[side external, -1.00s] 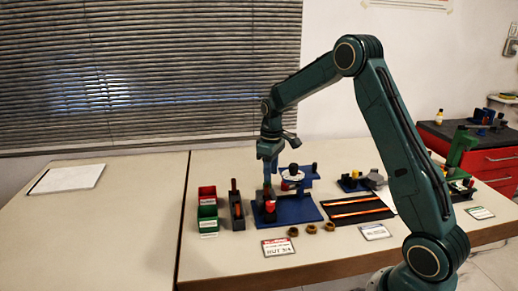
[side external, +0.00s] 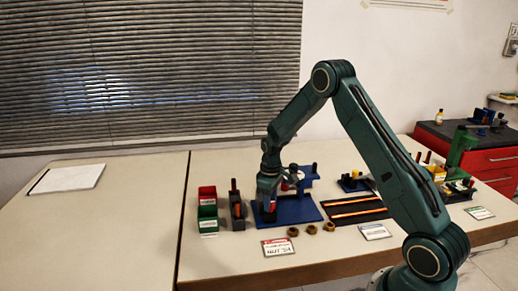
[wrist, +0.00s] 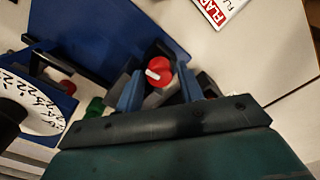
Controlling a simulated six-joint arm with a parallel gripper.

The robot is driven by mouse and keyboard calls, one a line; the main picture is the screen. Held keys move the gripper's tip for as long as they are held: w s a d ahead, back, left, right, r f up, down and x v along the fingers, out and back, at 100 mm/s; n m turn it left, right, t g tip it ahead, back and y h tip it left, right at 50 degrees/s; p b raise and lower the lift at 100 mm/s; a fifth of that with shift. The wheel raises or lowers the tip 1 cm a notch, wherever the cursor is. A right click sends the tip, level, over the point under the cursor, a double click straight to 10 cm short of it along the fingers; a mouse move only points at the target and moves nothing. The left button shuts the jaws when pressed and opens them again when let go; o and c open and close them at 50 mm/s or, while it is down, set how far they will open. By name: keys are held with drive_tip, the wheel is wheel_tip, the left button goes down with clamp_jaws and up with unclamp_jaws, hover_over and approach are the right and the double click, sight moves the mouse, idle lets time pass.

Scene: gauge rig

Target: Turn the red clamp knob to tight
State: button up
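The red clamp knob (wrist: 158,69) with a white pointer mark shows in the wrist view, above the blue base plate (wrist: 85,35). The mark points to the left in that view. My gripper (wrist: 160,84) has one blue finger on each side of the knob, with a narrow gap visible, so it looks open around it. In the side view my gripper (side external: 268,203) is down over the front left part of the blue plate (side external: 302,212), and the red knob (side external: 271,206) is partly hidden by the fingers. The white dial (wrist: 25,108) is at the left of the wrist view.
Brass nuts (side external: 311,228) and a label card (side external: 278,247) lie in front. The left table is mostly clear.

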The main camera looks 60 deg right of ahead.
drive_tip(key=c, duration=0.7)
drive_tip(key=shift+m, duration=1)
drive_tip(key=o, duration=0.7)
